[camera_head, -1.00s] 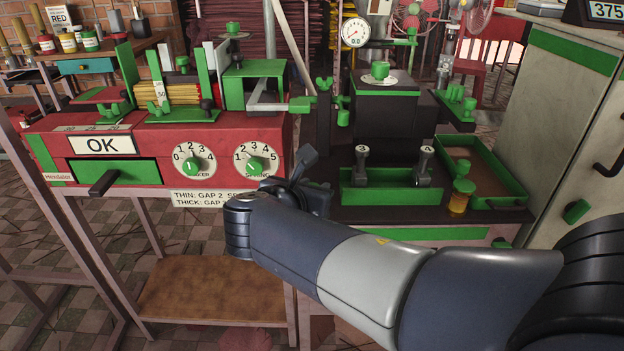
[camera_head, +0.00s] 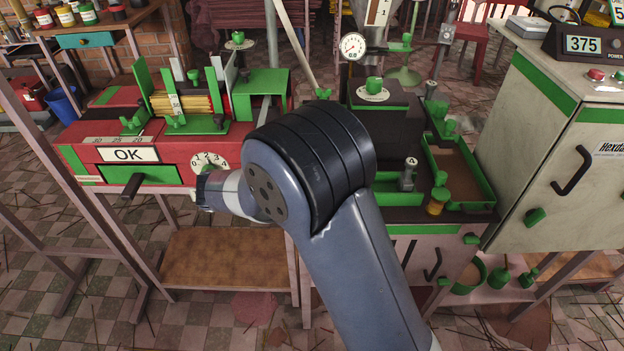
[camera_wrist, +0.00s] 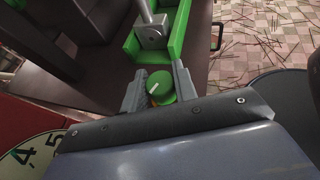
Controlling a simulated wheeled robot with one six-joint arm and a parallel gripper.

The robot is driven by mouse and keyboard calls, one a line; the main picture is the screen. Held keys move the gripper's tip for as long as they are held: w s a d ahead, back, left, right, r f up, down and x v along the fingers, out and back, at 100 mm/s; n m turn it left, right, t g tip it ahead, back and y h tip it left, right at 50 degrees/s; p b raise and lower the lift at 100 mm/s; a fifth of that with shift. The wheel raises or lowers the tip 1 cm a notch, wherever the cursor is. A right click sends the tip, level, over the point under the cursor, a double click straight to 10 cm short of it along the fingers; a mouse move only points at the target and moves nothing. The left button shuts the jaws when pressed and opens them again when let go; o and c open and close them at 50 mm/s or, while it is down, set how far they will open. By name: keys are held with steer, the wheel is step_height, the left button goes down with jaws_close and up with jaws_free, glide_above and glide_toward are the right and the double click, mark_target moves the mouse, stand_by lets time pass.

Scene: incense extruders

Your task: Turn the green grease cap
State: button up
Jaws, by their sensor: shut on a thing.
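In the wrist view the green grease cap (camera_wrist: 160,88) is a round green knob with a white line across its top. A bit of orange-yellow shows beneath it. My gripper (camera_wrist: 160,90) is shut on the cap, one grey finger on each side. The cap sits close to the end of a green tray (camera_wrist: 178,38). In the head view my arm hides both the cap and my gripper.
The red machine (camera_head: 128,172) stands left, its numbered dial (camera_wrist: 30,155) close in the wrist view. The black bench holds a green-lidded yellow jar (camera_head: 437,206) and a green-rimmed tray (camera_head: 489,185). A pale cabinet (camera_head: 575,150) stands right.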

steer(key=shift+m+g+h+p, duration=0.3)
steer(key=shift+m+g+p, duration=0.2)
steer(key=shift+g, duration=0.1)
steer(key=o, duration=1)
steer(key=p+v, duration=0.2)
steer(key=v, duration=0.8)
steer(key=shift+a+r, duration=0.15)
steer(key=shift+a, duration=0.2)
steer(key=shift+s, duration=0.1)
